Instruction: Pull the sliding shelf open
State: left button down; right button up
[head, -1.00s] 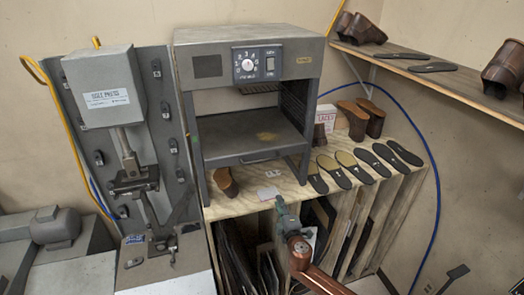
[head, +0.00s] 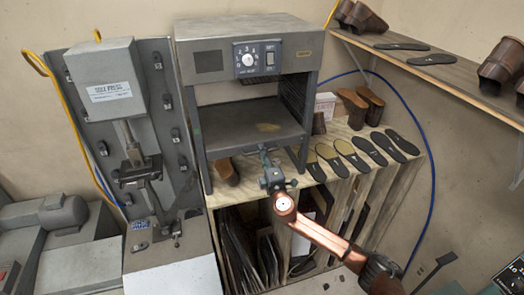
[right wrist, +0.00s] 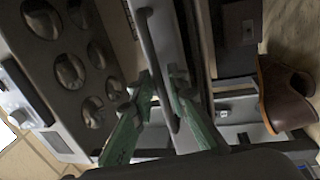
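The sliding shelf (head: 235,127) is a dark flat plate inside the grey heater cabinet (head: 186,85), with a brownish patch on it. Its front edge sits about level with the cabinet's front legs. In the right wrist view, its handle (right wrist: 150,48) is a dark thin bar. My right gripper (head: 264,156) is at the middle of the shelf's front edge. In the right wrist view, its green fingers (right wrist: 161,78) stand on either side of the bar, with a small gap showing, so they look open around it. My left gripper is not in view.
A brown shoe (head: 226,172) stands below the shelf on the wooden bench. Several insoles (head: 352,154) and brown boots (head: 352,108) are to the right. A sole press (head: 108,90) stands left of the cabinet. A wall shelf (head: 440,72) holds more shoes.

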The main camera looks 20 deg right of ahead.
jog(key=shift+w, duration=0.1)
jog(key=shift+c, duration=0.4)
grip_shut()
